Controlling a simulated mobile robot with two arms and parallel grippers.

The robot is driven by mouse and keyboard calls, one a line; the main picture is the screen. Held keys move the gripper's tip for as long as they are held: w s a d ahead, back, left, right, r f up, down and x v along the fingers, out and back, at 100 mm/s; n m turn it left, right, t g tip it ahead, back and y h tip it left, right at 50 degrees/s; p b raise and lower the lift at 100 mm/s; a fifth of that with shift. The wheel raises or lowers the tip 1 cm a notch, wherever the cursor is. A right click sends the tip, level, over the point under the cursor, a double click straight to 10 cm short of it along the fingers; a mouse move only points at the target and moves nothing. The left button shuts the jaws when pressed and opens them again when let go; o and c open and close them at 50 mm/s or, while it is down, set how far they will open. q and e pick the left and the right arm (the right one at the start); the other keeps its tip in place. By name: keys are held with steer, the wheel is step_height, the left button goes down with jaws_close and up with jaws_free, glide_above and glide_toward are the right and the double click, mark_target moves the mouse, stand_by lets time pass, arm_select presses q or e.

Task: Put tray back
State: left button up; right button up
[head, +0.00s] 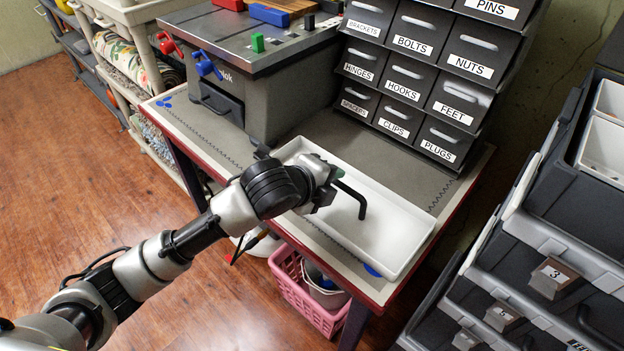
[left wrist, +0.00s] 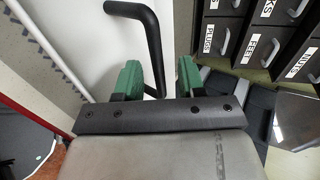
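The white tray (head: 392,228) is a long, shallow tray lying on the workbench top, in front of the labelled drawers. Its white surface also fills the upper left of the left wrist view (left wrist: 95,45). A bent black bar (head: 359,199) stands over the tray; I cannot tell whether it is fixed to it. My left gripper (head: 325,190) is above the tray at the bar. In the left wrist view the bar (left wrist: 154,50) passes between the green fingers, with a gap visible at its right side, so the gripper is open around it. My right gripper is out of view.
The workbench (head: 225,145) carries a grey machine (head: 272,90) at left and a labelled drawer cabinet (head: 425,75) behind the tray. A pink basket (head: 305,300) sits below. Dark numbered drawers (head: 530,290) stand close at right. The wooden floor (head: 80,160) at left is clear.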

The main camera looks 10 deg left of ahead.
arm_select(q)
steer(key=v, duration=0.7)
steer(key=shift+p, duration=0.35)
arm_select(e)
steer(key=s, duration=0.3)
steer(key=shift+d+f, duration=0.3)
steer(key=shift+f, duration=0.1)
arm_select(q)
steer(key=shift+s, duration=0.1)
